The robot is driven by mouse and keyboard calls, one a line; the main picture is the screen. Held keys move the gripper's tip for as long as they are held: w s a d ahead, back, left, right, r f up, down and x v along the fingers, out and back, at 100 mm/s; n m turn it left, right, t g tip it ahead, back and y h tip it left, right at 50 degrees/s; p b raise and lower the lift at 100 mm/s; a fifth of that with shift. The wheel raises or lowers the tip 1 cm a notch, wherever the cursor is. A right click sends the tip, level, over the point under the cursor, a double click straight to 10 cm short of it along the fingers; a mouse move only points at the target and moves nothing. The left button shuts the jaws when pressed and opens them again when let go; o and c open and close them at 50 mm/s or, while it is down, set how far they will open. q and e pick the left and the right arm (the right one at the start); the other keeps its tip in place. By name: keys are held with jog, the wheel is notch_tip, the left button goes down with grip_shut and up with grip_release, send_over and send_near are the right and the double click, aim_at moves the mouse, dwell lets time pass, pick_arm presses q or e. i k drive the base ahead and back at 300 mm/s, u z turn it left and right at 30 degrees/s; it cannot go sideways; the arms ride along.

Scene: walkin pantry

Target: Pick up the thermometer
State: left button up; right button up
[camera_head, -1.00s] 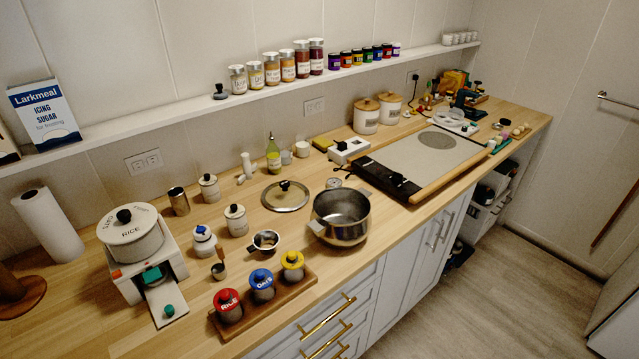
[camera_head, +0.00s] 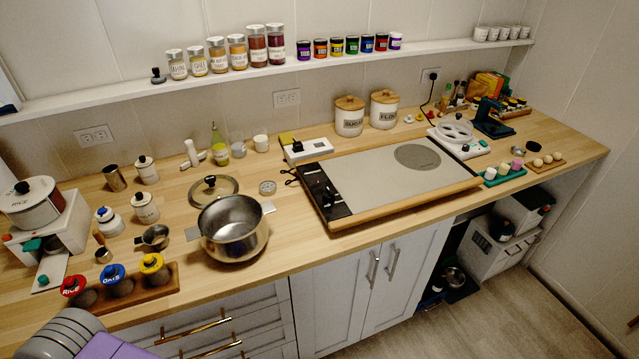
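A small round dial that looks like the thermometer (camera_head: 267,187) lies on the wooden counter. It is just right of the glass lid (camera_head: 213,189) and behind the right handle of the steel pot (camera_head: 234,228), apart from both. Its face is too small to read. Neither gripper shows in the view. A grey ribbed and purple part at the bottom left edge looks like my own arm, with no fingers visible.
The cooktop board (camera_head: 385,180) with a black control strip stands right of the dial. A white scale-like box (camera_head: 307,151) and a black cord are behind it. Bare counter lies between pot and cooktop.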

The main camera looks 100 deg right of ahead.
aim_at(268, 188)
jog(key=k, duration=1.2)
jog(key=z, duration=0.15)
